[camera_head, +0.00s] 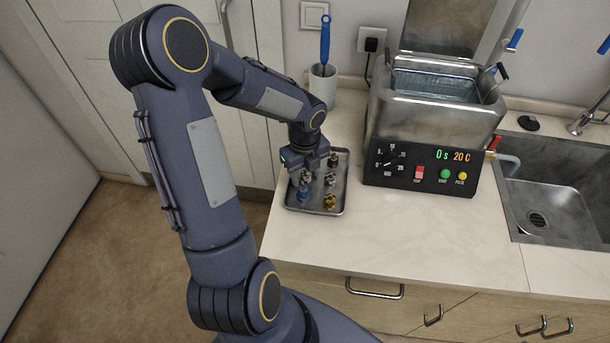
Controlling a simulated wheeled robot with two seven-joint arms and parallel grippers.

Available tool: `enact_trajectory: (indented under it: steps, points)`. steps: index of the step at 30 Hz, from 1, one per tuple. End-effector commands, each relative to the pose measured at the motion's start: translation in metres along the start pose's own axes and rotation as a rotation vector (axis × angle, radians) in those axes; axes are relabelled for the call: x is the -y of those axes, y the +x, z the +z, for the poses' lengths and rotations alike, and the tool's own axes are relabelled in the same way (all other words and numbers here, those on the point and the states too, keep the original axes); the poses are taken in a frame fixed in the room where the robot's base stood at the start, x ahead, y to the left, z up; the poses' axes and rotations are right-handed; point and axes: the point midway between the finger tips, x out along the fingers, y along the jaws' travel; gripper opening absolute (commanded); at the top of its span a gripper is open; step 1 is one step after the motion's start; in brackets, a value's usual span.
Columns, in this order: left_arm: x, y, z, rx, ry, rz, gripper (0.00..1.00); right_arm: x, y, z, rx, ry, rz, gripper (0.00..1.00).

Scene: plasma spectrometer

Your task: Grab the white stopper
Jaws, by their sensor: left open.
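My left gripper (305,177) comes down from above over the left part of a small metal tray (334,211) on the counter. Its jaws are open, and a small pale silver piece shows at or between the fingertips; I cannot tell whether they touch it. In the tray, a blue piece (304,194) stands just in front of the gripper. A gold piece (329,201) and a silvery piece (330,179) are to the right, with a dark brownish piece (333,160) behind. I cannot tell for certain which is the white stopper. My right gripper is not in view.
A metal bath with a control panel (420,178) stands right of the tray. A white cup (323,84) with a blue-handled brush (325,42) stands behind it. A sink (560,205) is at the far right. The counter's front middle (400,230) is clear.

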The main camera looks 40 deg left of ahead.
Motion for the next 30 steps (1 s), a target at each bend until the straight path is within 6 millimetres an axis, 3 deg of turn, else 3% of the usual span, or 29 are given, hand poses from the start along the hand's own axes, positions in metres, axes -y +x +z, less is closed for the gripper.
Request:
enact_trajectory:
  steps: [7,15,25,30]
  points:
    - [0.0,0.001,0.0,0.001,-0.001,-0.001,0.42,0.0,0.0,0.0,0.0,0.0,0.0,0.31]
    - [0.0,0.001,0.0,0.001,-0.001,-0.001,0.1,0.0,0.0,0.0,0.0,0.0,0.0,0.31]
    - [0.0,-0.001,0.0,0.001,-0.001,-0.002,0.1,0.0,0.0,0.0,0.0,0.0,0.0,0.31]
    - [0.001,-0.015,0.001,0.004,-0.002,-0.004,0.1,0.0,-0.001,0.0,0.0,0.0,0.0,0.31]
